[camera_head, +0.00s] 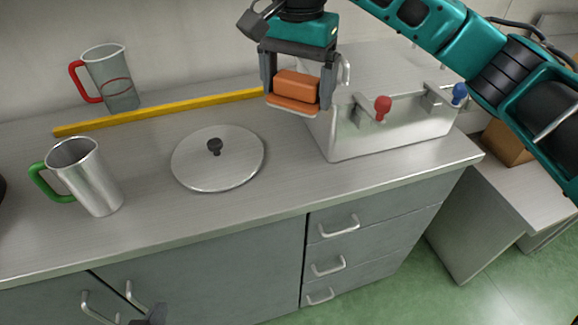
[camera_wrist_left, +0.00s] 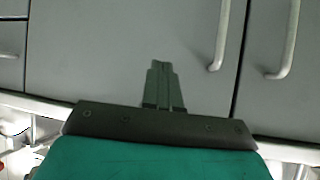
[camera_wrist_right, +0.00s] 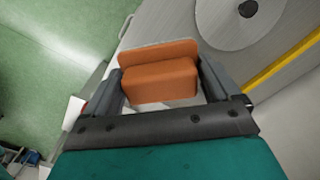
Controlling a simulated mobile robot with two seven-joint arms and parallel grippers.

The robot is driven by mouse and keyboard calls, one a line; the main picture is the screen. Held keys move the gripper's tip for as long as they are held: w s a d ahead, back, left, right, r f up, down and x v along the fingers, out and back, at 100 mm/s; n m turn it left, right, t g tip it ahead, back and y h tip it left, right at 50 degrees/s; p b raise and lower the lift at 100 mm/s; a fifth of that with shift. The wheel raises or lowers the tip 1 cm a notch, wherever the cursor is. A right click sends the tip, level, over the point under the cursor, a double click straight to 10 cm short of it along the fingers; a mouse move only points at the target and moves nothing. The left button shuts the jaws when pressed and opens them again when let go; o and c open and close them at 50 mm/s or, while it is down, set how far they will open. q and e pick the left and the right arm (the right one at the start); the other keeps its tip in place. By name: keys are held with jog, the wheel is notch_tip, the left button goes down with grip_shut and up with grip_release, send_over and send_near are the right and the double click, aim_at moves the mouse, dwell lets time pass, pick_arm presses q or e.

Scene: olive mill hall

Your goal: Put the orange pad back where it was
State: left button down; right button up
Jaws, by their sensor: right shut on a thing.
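The orange pad (camera_head: 297,85) is a small block with a thin flange along one side. My right gripper (camera_head: 292,104) is shut on it and holds it above the back of the counter, in front of the left end of the metal box (camera_head: 392,128). In the right wrist view the pad (camera_wrist_right: 160,80) sits between both fingers. My left gripper (camera_head: 150,320) barely shows at the bottom edge of the head view. In the left wrist view its fingers (camera_wrist_left: 163,82) are together and empty, in front of the grey cupboard doors.
A round metal lid (camera_head: 218,165) with a black knob lies on the counter (camera_head: 250,210). A green-handled mug (camera_head: 92,178) and a red-handled jug (camera_head: 112,80) stand at left. A yellow bar (camera_head: 170,113) lies along the back. The box has red and blue knobs.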

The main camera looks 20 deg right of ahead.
send_over(295, 183)
notch_tip(295, 183, down, 14)
jog(key=shift+s+f, duration=0.15)
jog(key=shift+f, duration=2.65)
pick_arm(q)
jog(key=shift+s+f, duration=0.1)
jog(key=shift+s, duration=0.15)
pick_arm(e)
jog(key=shift+f, duration=0.2)
jog(key=o, duration=0.5)
pick_arm(q)
jog(key=shift+s+f, duration=0.25)
jog(key=shift+f, duration=0.05)
pick_arm(e)
jog(key=shift+o, duration=0.8)
jog(key=shift+r, duration=0.1)
pick_arm(q)
jog(key=shift+r, duration=0.1)
pick_arm(e)
jog(key=shift+r, duration=0.1)
